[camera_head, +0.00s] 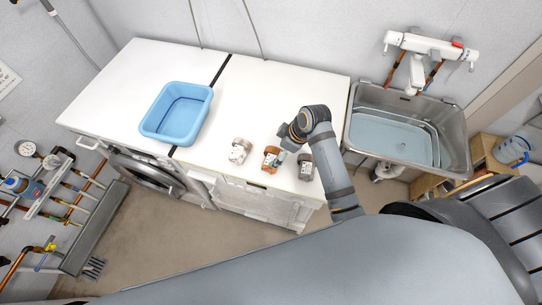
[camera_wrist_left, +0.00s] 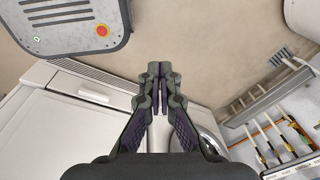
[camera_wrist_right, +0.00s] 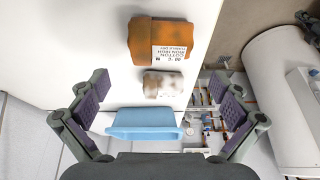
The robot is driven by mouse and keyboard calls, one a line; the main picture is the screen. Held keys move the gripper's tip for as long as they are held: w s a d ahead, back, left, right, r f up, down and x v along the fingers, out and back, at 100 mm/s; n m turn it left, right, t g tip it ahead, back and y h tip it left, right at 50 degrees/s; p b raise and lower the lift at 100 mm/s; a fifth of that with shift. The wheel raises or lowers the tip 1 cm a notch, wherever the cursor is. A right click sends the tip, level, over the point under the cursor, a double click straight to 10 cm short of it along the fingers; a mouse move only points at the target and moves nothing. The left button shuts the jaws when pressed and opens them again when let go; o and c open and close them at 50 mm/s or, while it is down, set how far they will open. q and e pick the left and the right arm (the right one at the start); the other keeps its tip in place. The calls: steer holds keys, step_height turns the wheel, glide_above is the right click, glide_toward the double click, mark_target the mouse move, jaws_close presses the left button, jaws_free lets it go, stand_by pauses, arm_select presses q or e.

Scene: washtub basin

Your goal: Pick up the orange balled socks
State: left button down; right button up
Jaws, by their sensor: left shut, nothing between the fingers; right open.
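The orange balled socks (camera_head: 271,158) lie on the white top near its front edge, between white and dark balled socks. They also show at the top of the right wrist view (camera_wrist_right: 158,36), with a white printed label. My right gripper (camera_head: 288,142) is beside them, partly hidden by its arm in the head view. In the right wrist view my right gripper (camera_wrist_right: 158,82) is wide open, with nothing between its fingers; the orange socks lie beyond the fingertips. My left gripper (camera_wrist_left: 157,72) is shut and empty in the left wrist view; the head view does not show it.
White balled socks (camera_head: 239,151) lie left of the orange ones, and dark balled socks (camera_head: 305,167) lie right. A blue basin (camera_head: 150,128) stands on the left of the top. A metal sink (camera_head: 455,140) is at the right. Clear top lies behind the socks.

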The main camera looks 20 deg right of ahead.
mark_target(270, 156)
steer(key=x, duration=0.2)
steer(key=shift+w+a+f, duration=0.15)
steer(key=shift+f, duration=0.1)
steer(key=shift+w+a+f, duration=0.1)
steer(key=shift+w+f, duration=0.35)
steer(key=shift+a+f+p, duration=0.5)
steer(key=shift+f+p, duration=0.4)
steer(key=shift+p, duration=0.15)
steer(key=x, duration=0.2)
steer(key=shift+a+f, duration=0.1)
steer(key=shift+f, duration=0.35)
arm_select(q)
steer(key=w+r, duration=0.1)
steer(key=r, duration=0.1)
steer(key=shift+w+r, duration=0.3)
steer(key=shift+w, duration=0.05)
arm_select(e)
steer(key=c, duration=1)
steer(key=shift+c, duration=0.2)
